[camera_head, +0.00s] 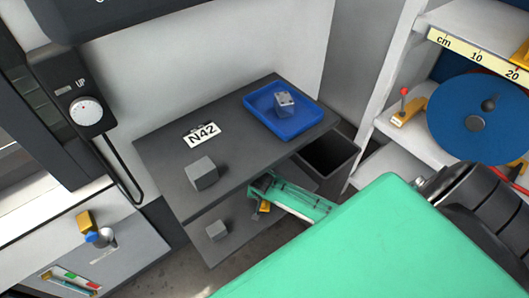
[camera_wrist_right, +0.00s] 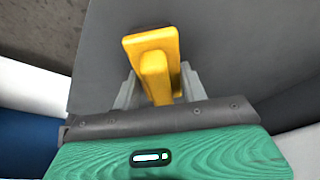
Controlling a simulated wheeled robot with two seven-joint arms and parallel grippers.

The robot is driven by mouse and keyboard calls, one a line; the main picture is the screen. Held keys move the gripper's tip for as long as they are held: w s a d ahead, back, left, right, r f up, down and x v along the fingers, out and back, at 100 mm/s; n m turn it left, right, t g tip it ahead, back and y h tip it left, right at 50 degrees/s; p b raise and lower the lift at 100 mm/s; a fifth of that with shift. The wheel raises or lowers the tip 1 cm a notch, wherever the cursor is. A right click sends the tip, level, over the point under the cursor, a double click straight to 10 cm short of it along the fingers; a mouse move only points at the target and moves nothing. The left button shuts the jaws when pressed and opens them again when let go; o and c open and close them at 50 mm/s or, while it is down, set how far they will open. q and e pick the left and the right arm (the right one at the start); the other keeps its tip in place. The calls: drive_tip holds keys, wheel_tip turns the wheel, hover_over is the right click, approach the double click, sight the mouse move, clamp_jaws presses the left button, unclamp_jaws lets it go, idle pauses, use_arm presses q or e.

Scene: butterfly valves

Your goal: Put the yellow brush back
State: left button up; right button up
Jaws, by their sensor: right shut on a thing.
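The yellow brush (camera_wrist_right: 155,45) is between the fingers of my right gripper (camera_wrist_right: 157,92) in the right wrist view, a broad yellow block with a narrower yellow part toward the palm. In the head view my right gripper (camera_head: 262,188) reaches in under the grey table top, and a small part of the yellow brush (camera_head: 264,206) shows below it, over the lower shelf (camera_head: 240,238). The gripper is shut on the brush. The rest of the brush is hidden there by the gripper and arm. My left gripper is in neither view.
The dark grey table top (camera_head: 235,150) bears a blue tray (camera_head: 312,117) with a grey block, another grey block (camera_head: 202,173) and an N42 plate (camera_head: 201,134). A grey cube (camera_head: 216,230) is on the lower shelf. A dark open bin (camera_head: 328,152) stands right.

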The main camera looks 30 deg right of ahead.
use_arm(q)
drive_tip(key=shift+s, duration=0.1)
use_arm(e)
drive_tip(key=o, duration=0.9)
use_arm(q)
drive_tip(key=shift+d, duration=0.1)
use_arm(e)
drive_tip(key=shift+r, duration=0.35)
drive_tip(key=p+v, duration=0.1)
drive_tip(key=v, duration=0.5)
drive_tip(key=shift+s+a+f, duration=0.1)
drive_tip(key=shift+s+a+r, duration=0.1)
drive_tip(key=shift+r, duration=0.45)
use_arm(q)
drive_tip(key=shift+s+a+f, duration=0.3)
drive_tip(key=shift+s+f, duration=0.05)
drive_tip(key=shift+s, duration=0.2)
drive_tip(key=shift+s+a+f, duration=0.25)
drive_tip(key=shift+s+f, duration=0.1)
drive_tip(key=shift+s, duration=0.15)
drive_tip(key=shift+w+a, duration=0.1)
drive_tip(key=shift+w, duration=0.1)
use_arm(e)
drive_tip(key=shift+s, duration=0.1)
